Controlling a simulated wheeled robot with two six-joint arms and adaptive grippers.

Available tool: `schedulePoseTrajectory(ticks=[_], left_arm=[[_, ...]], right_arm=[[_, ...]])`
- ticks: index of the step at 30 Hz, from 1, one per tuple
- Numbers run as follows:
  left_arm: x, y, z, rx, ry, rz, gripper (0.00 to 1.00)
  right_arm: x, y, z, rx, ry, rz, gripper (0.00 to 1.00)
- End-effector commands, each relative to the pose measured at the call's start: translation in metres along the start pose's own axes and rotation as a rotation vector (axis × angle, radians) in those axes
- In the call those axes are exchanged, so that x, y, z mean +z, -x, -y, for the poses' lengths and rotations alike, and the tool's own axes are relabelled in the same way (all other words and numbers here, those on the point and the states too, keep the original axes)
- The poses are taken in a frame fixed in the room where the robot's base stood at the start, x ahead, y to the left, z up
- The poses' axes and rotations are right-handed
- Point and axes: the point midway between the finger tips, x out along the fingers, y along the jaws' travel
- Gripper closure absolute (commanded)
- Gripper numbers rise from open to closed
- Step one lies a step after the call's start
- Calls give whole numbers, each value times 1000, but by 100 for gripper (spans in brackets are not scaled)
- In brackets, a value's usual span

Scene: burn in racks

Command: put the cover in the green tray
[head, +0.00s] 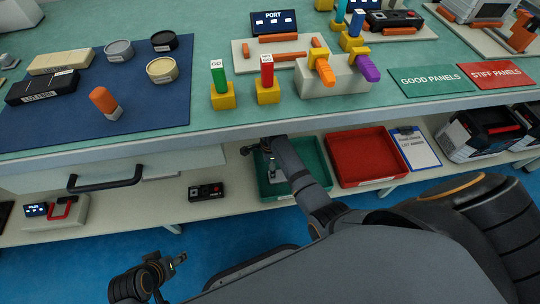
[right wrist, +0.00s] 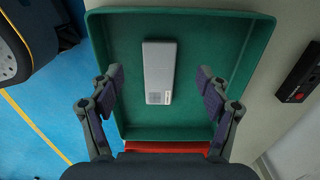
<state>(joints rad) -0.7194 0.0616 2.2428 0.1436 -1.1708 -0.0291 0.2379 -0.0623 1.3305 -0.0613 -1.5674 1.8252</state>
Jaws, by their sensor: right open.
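The green tray (head: 315,157) stands on the lower shelf under the table. It also fills much of the right wrist view (right wrist: 120,62). The cover, a pale grey rectangular plate (right wrist: 158,72), lies inside the tray, apart from its walls. My right gripper (right wrist: 163,92) is open, with its two fingers spread on either side of the cover and not touching it. In the head view my right gripper (head: 264,147) is over the tray, and my arm hides part of it. My left gripper (head: 176,262) is low over the blue floor, away from the tray; its jaw opening is unclear.
A red tray (head: 367,157) and a clipboard (head: 414,149) are right of the green tray. A black device (head: 206,191) lies on the shelf to its left. The tabletop edge overhangs the shelf, and a drawer with a black handle (head: 105,182) is at left.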

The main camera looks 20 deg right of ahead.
Motion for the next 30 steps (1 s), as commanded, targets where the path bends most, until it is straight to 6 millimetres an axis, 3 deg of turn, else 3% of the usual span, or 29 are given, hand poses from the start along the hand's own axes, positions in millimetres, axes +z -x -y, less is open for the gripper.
schedulePoseTrajectory(ticks=[1,6,17,20,24,30], left_arm=[[-3,10,1,-7,-3,22,58],[-3,17,4,-22,-7,72,58],[-2,18,5,-25,-8,85,58],[-2,18,5,-25,-8,84,58],[-2,18,5,-25,-8,84,58],[-1,18,5,-25,-8,85,58]], right_arm=[[0,15,0,0,0,0,23],[0,32,0,1,0,0,23],[-2,32,-5,-3,32,2,23],[-14,20,-28,-24,215,10,23],[-40,9,-87,-106,729,7,23],[-62,31,-162,-230,1466,-62,23]])
